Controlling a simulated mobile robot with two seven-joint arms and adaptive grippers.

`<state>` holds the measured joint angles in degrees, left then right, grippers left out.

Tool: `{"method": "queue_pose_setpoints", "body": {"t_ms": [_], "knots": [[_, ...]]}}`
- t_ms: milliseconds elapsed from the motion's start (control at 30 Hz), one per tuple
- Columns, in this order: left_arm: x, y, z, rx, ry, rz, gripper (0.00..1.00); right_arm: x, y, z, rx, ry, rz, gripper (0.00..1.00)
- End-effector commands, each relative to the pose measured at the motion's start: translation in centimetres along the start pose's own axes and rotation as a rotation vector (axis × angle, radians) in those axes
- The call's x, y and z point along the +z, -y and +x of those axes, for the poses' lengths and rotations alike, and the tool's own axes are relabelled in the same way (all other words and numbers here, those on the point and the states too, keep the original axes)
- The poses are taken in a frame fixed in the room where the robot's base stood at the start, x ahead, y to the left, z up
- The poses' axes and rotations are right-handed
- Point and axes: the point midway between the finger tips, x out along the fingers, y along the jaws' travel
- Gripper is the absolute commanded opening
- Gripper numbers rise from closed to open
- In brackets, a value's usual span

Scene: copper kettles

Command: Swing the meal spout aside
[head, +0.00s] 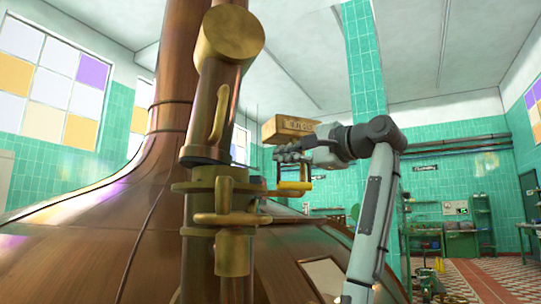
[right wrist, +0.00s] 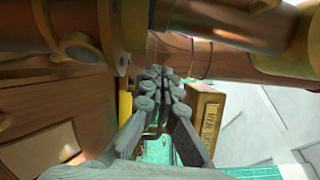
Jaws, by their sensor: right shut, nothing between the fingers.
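The meal spout appears to be the copper pipe with a brass end cap (head: 231,35), standing upright close in front of me in the head view. Below it is a brass collar and clamp (head: 222,187). In the right wrist view the copper pipe (right wrist: 218,22) crosses the top. My right gripper (head: 279,154) is just right of the pipe, its fingers shut and empty. Its fingertips (right wrist: 161,76) point at the pipe in the wrist view; I cannot tell whether they touch it. My left gripper is not in view.
A large copper kettle (head: 70,235) fills the left and lower middle. A labelled box (head: 289,128) shows just above my right gripper, and also beside its fingers in the wrist view (right wrist: 207,118). A yellow handle (head: 294,186) is below the gripper. Open tiled floor (head: 490,278) lies right.

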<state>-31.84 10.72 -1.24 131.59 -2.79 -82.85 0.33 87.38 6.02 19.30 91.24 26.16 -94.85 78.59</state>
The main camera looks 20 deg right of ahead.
Motion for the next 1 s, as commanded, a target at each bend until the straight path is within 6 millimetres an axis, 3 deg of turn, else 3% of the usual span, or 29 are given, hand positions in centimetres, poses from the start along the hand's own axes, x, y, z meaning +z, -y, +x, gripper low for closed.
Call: {"method": "queue_pose_setpoints", "body": {"t_ms": [400, 633, 1000], "knots": [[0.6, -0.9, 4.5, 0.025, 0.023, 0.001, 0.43, 0.1, 0.1, 8.8, 0.004, 0.000, 0.001, 0.00], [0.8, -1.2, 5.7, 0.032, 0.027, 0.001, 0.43, 2.4, 0.0, 10.7, 0.002, 0.000, 0.000, 0.00], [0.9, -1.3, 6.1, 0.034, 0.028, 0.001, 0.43, 2.8, 0.0, 11.2, 0.000, -0.001, 0.000, 0.00]]}}
